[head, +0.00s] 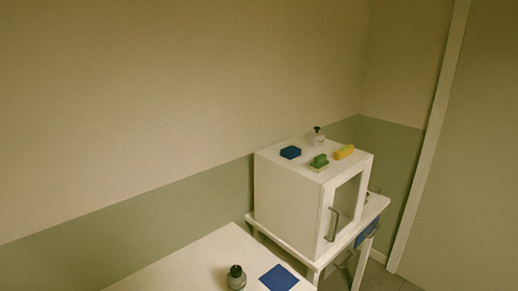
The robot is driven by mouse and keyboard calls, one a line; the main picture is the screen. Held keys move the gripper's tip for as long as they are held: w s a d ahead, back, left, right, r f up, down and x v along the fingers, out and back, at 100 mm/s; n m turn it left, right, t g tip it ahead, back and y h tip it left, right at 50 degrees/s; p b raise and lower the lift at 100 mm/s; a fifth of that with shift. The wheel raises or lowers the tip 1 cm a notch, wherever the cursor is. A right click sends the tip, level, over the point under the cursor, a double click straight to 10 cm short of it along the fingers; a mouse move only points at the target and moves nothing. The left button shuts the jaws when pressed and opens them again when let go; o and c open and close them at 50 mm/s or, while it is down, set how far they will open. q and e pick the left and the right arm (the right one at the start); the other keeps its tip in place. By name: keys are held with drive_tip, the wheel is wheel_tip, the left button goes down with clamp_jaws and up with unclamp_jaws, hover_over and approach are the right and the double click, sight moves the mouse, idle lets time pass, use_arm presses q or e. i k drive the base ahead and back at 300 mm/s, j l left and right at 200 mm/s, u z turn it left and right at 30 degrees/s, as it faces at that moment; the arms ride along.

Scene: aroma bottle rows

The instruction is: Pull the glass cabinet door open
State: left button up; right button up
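The white cabinet (285,203) stands on a white table at the right of the head view. Its glass door (348,200) is on the side facing right, with a pale frame around the pane. The door looks shut against the cabinet. A grey upright bar handle (332,225) is on the door's near edge. What is inside the cabinet cannot be made out. Neither of my grippers is in view.
On the cabinet top are a blue block (290,152), a green block (319,161), a yellow block (344,152) and a small bottle (319,137). A nearer white table (190,270) bears a dark-capped bottle (236,277) and a blue mat (279,278).

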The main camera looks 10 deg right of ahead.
sight(322, 247)
drive_tip(key=i+l+z, duration=0.6)
drive_tip(key=i, duration=0.4)
drive_tip(key=k+j, duration=0.05)
